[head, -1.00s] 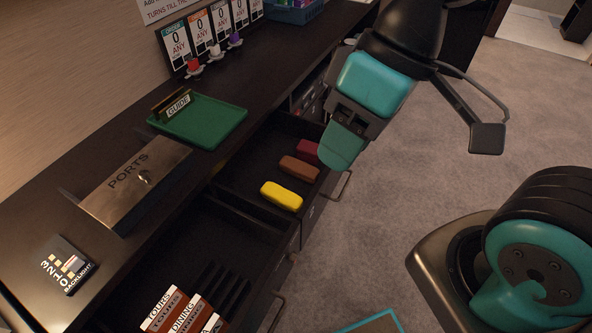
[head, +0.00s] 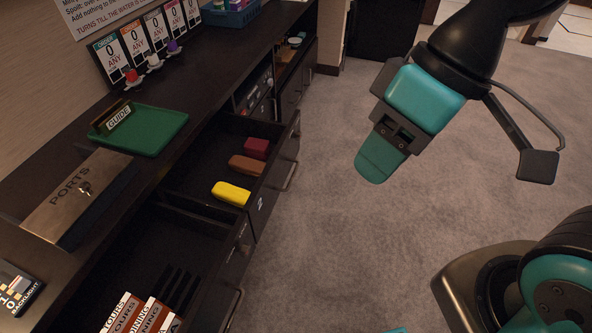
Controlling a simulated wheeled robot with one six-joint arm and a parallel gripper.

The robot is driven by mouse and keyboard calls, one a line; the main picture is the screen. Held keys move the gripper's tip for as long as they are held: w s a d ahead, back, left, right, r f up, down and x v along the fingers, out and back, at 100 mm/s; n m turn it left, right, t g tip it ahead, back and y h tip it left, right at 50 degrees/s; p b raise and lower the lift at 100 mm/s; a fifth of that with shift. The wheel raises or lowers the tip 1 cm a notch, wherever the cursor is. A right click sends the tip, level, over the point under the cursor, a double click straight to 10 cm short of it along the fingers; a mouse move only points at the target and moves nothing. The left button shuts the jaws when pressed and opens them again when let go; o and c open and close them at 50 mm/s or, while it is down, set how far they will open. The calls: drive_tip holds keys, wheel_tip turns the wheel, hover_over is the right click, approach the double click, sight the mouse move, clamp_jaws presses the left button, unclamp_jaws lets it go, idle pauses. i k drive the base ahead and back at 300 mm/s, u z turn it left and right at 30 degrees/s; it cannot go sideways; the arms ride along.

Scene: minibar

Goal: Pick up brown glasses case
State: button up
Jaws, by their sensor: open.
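The brown glasses case (head: 246,165) lies in the open drawer (head: 193,180), between a yellow case (head: 231,193) and a dark red case (head: 257,148). It is fully visible in the head view, with nothing on top of it. My gripper (head: 381,160) is to the right of the drawer, raised over the carpet and apart from all the cases. It is open and holds nothing that I can see; its far finger is partly hidden.
A lower-left open drawer (head: 150,243) holds several labelled booklets (head: 137,314). The counter carries a green tray (head: 157,131), a metal PORTS box (head: 77,196) and a blue basket (head: 232,15). Drawer handles (head: 290,177) stick out. The carpet (head: 335,235) on the right is clear.

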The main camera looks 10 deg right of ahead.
sight(250, 166)
drive_tip(key=z, duration=0.7)
drive_tip(key=k, duration=0.95)
drive_tip(key=z, duration=0.65)
drive_tip(key=i, duration=1.4)
drive_tip(key=u, duration=0.8)
drive_tip(key=i, duration=1)
drive_tip(key=u, duration=1.55)
drive_tip(key=i, duration=0.5)
drive_tip(key=u, duration=0.4)
